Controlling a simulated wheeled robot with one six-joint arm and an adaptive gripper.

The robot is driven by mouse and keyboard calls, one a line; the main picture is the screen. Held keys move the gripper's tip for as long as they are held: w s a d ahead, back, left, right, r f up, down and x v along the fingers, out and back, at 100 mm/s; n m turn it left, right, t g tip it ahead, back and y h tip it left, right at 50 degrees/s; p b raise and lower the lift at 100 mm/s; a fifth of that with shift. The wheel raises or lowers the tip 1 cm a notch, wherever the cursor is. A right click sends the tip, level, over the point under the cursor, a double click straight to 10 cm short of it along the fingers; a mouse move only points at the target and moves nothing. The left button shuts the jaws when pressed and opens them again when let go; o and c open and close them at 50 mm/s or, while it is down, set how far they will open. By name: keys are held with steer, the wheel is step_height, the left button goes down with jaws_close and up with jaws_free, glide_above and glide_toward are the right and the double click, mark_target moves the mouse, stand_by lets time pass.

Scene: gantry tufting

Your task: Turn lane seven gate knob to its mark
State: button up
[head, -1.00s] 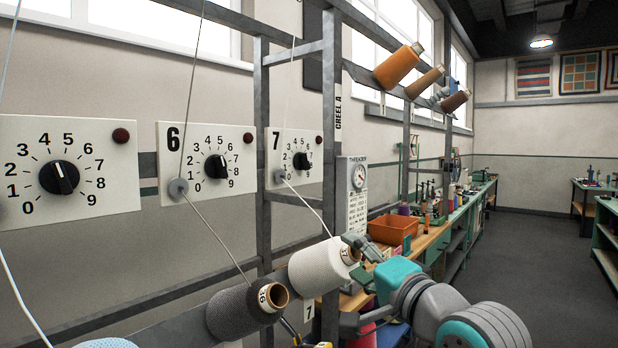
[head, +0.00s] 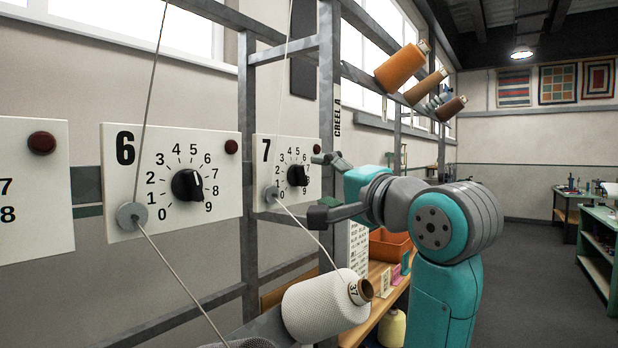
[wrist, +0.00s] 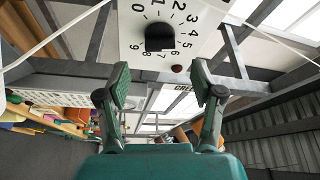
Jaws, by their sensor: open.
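The lane seven panel (head: 264,150) is a white plate marked 7 with a dial from 0 to 9 on the metal frame. Its black knob (head: 298,175) sits in the middle of the dial. In the wrist view the knob (wrist: 159,38) lies ahead, beyond and between the fingertips. My gripper (head: 318,186) is open and empty, just right of the panel, its fingers apart and not touching the knob. In the wrist view my gripper (wrist: 161,90) has both green pads wide apart. Which number the knob points to is hard to tell.
The lane six panel (head: 112,185) stands to the left. A thread runs through a grey disc (head: 272,193) beside the lane seven dial, down to a white yarn cone (head: 318,308) below. Frame uprights (head: 330,80) stand close to my gripper. The aisle at right is clear.

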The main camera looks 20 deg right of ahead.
mark_target(306, 176)
steer(key=shift+x, duration=2.7)
steer(key=shift+c, duration=0.3)
steer(key=c, duration=1.1)
